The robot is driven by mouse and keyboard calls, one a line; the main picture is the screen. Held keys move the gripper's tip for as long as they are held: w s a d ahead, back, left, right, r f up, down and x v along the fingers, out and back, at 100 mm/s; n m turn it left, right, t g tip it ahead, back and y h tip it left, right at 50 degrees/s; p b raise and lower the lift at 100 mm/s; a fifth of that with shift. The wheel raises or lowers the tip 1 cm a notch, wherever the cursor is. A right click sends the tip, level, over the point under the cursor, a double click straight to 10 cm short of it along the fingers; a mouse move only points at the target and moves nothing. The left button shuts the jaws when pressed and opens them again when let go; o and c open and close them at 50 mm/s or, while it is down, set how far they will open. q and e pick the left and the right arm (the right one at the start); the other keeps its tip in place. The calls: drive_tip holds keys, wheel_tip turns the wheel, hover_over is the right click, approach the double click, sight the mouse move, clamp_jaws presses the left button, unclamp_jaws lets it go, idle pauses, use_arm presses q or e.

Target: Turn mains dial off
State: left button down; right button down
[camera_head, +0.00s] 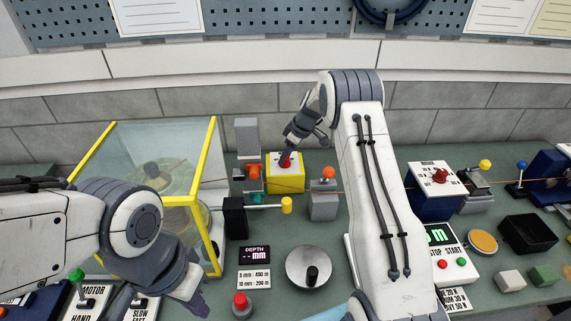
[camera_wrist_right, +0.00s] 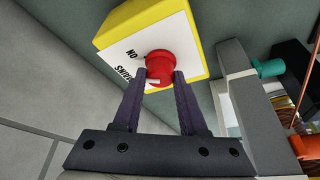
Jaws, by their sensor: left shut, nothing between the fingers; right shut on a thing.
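The mains dial is a red knob (camera_head: 285,161) on the white top plate of a yellow box (camera_head: 287,184) at the back of the bench. In the right wrist view the knob (camera_wrist_right: 160,65) sits between the two dark fingers of my right gripper (camera_wrist_right: 160,76), which is shut on it. The plate (camera_wrist_right: 145,45) carries upside-down lettering that seems to read MAINS and ON. In the head view my right gripper (camera_head: 286,156) reaches down onto the knob from above. My left gripper (camera_head: 197,303) is shut and empty, low at the left.
A yellow-framed clear guard (camera_head: 212,165) stands left of the yellow box. An orange-knobbed grey block (camera_head: 323,205), a yellow-tipped lever (camera_head: 286,205) and a silver hand wheel (camera_head: 309,267) are nearby. Another red dial (camera_head: 440,175) sits on a blue box at right.

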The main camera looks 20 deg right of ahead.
drive_tip(key=shift+w+d+f+n+y+b, duration=0.15)
drive_tip(key=shift+f+n+y+b, duration=0.15)
drive_tip(key=shift+n+b, duration=0.65)
drive_tip(key=shift+r+n+g+b, duration=0.1)
drive_tip(key=shift+n+g+b, duration=0.25)
drive_tip(key=shift+n, duration=0.1)
drive_tip(key=shift+r+n+g, duration=0.2)
drive_tip(key=shift+n+g, duration=0.15)
drive_tip(key=shift+n, duration=0.55)
drive_tip(key=shift+r+n+g+y, duration=0.1)
drive_tip(key=shift+n+g+y, duration=0.2)
drive_tip(key=shift+n, duration=0.6)
use_arm(q)
drive_tip(key=shift+f+p, duration=0.6)
drive_tip(key=shift+p, duration=0.75)
use_arm(e)
drive_tip(key=shift+w+n+g, duration=0.1)
drive_tip(key=shift+n+g, duration=0.4)
drive_tip(key=shift+n, duration=0.9)
drive_tip(key=shift+c, duration=2.2)
unclamp_jaws()
